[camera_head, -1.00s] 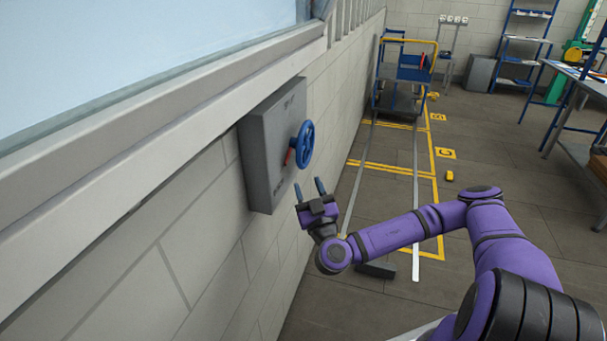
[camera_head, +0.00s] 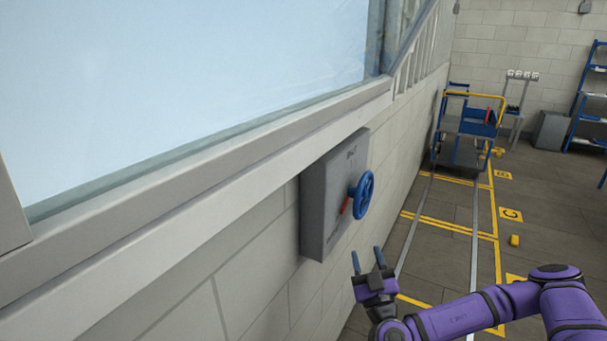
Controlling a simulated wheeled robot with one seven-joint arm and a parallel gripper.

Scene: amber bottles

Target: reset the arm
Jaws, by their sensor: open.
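My purple arm (camera_head: 462,317) reaches in from the lower right, bent at the elbow. My gripper (camera_head: 367,261) is at its end, with two blue fingers pointing up and apart. It is open and empty. It is below and a little right of a grey wall box (camera_head: 327,200) with a blue handwheel (camera_head: 362,195) and a red handle (camera_head: 345,206). A gap shows between the fingertips and the wheel. No amber bottles are in view.
The block wall (camera_head: 245,270) with a window ledge runs along the left. A blue cart (camera_head: 466,125) with a yellow rail stands farther back. Yellow lines mark the floor (camera_head: 445,235). A small yellow object (camera_head: 514,240) lies there. Shelves (camera_head: 590,100) stand at the far right.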

